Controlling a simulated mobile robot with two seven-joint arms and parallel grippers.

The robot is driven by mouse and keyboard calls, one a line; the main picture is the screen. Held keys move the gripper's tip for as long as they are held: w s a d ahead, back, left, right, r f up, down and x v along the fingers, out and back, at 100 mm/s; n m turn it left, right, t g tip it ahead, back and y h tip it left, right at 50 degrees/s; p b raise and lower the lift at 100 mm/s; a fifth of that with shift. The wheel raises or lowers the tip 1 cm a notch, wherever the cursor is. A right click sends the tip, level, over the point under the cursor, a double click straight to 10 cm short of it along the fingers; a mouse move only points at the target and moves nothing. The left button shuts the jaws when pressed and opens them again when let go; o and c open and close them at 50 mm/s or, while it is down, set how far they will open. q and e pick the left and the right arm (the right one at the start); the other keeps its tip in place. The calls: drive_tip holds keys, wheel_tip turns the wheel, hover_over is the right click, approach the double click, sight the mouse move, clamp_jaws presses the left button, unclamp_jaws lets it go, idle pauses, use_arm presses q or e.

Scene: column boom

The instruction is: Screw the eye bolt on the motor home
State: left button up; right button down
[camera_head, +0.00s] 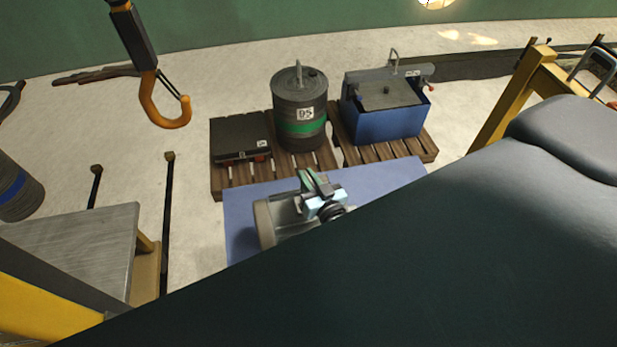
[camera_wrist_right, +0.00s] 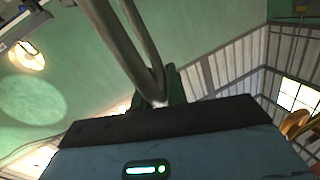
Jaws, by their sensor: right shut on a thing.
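The grey motor (camera_head: 266,222) lies on a blue mat (camera_head: 238,200) in the head view, partly hidden by a large dark surface in front. My right gripper (camera_head: 312,182), pale blue with green fingers, is over the motor's right part. In the right wrist view its green fingers (camera_wrist_right: 172,88) are shut on a grey metal bar bent in a V or loop (camera_wrist_right: 138,45). This looks like the eye bolt, but only part shows. I cannot tell whether its thread touches the motor. My left gripper is not in view.
An orange crane hook (camera_head: 165,118) hangs at the upper left. Behind the mat, pallets (camera_head: 215,183) carry a dark case (camera_head: 240,136), a drum (camera_head: 300,105) and a blue tub (camera_head: 388,122). A metal table (camera_head: 70,245) stands left. Pale floor lies between hook and table.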

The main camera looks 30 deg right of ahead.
drive_tip(key=c, duration=1.5)
unclamp_jaws()
drive_tip(key=shift+w+a+r, duration=0.1)
drive_tip(key=shift+w+r, duration=0.05)
drive_tip(key=shift+r, duration=0.2)
drive_tip(key=shift+o, duration=0.2)
drive_tip(key=shift+f, duration=0.15)
drive_tip(key=s, duration=0.8)
drive_tip(key=shift+b, duration=0.35)
